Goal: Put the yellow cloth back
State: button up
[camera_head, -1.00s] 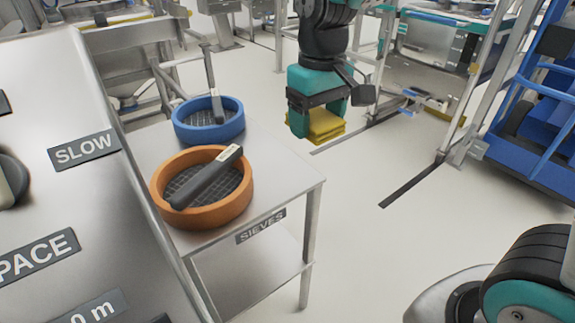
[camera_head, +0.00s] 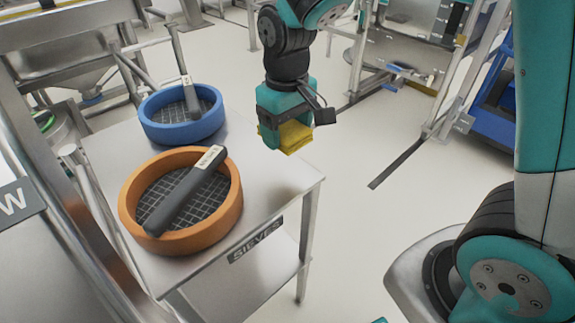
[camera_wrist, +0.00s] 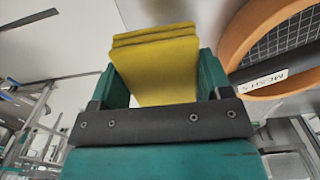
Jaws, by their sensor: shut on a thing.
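The folded yellow cloth (camera_head: 294,138) is held between the fingers of my gripper (camera_head: 284,132). In the wrist view the cloth (camera_wrist: 158,68) sticks out past both teal fingers (camera_wrist: 160,85) in stacked folds. In the head view my gripper points down, near the right back edge of the steel sieve table (camera_head: 262,168). The cloth appears above the tabletop level; the exact gap is hard to tell. The orange sieve (camera_head: 225,212) and the blue sieve (camera_head: 172,132) stand on the table to the left of my gripper.
Each sieve has a dark-handled tool lying in it. The table's right part is bare, and its front bears a SIEVES label (camera_head: 256,240). Open floor (camera_head: 350,215) lies right of the table. A blue cart (camera_head: 478,118) and metal frames stand at the back right.

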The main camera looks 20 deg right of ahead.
aim_at(288, 173)
notch_tip(288, 173, down, 9)
jog(key=shift+r+b, duration=0.1)
jog(key=shift+b, duration=0.5)
jog(key=shift+f, duration=0.25)
jog(key=o, duration=0.9)
jog(key=shift+r, duration=0.1)
jog(key=shift+r, duration=0.1)
